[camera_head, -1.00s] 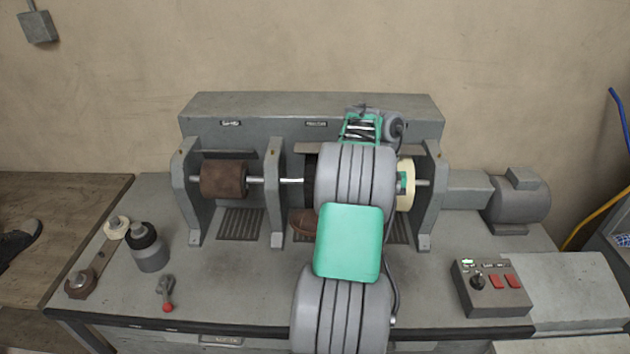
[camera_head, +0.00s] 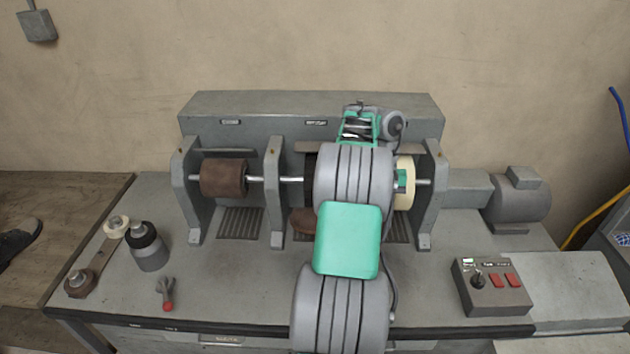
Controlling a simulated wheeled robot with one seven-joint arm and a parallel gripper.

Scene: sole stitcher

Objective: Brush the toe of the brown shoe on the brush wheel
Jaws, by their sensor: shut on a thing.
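The brown shoe (camera_head: 304,221) shows only in part, just left of my arm and below the brush wheel. The rest of it is hidden behind the arm. The black brush wheel (camera_head: 309,178) is on the machine's shaft, mostly covered by my arm; only its left edge shows. My arm (camera_head: 352,178) reaches over the machine's middle bay. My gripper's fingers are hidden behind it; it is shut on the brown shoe. Whether the shoe touches the wheel cannot be seen.
A brown roller (camera_head: 223,178) is in the left bay, and a cream wheel (camera_head: 405,185) is right of my arm. Grey uprights flank the bays. A bottle (camera_head: 149,248), a red-tipped lever (camera_head: 167,294) and a control box (camera_head: 492,287) stand on the bench. A dark shoe (camera_head: 20,240) is far left.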

